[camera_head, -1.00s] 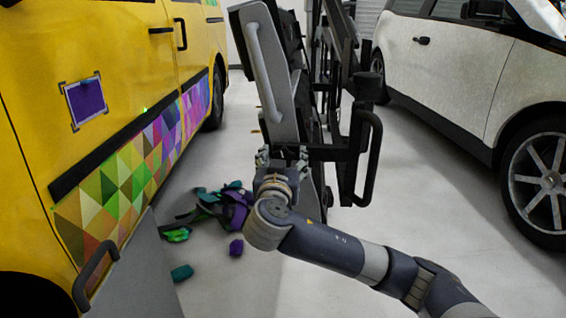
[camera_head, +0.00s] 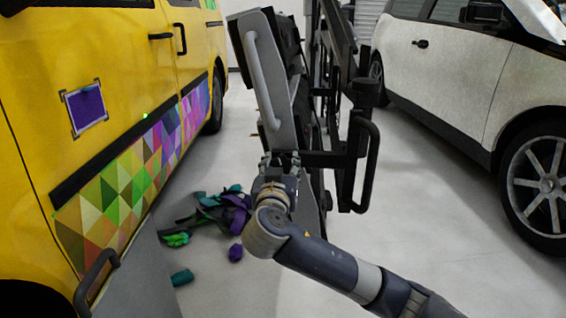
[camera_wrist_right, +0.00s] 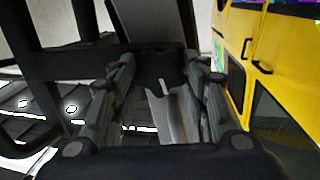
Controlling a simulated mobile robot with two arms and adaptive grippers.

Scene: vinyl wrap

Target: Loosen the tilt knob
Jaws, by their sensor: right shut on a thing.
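My right gripper (camera_head: 280,160) is at the lower end of the grey tilting panel (camera_head: 268,80) on the black frame, in the middle of the head view. In the right wrist view its two fingers (camera_wrist_right: 162,95) are closed in on a dark lobed knob (camera_wrist_right: 162,68), which I take to be the tilt knob. The knob is hidden behind the gripper in the head view, so I cannot tell how far it is turned. My left gripper is not in view.
A black handle (camera_head: 367,165) and frame bars stand just right of my gripper. A yellow van (camera_head: 120,70) is at the left and a white car (camera_head: 470,70) at the right. Vinyl scraps (camera_head: 215,210) lie on the floor. The floor (camera_head: 440,215) at the right is clear.

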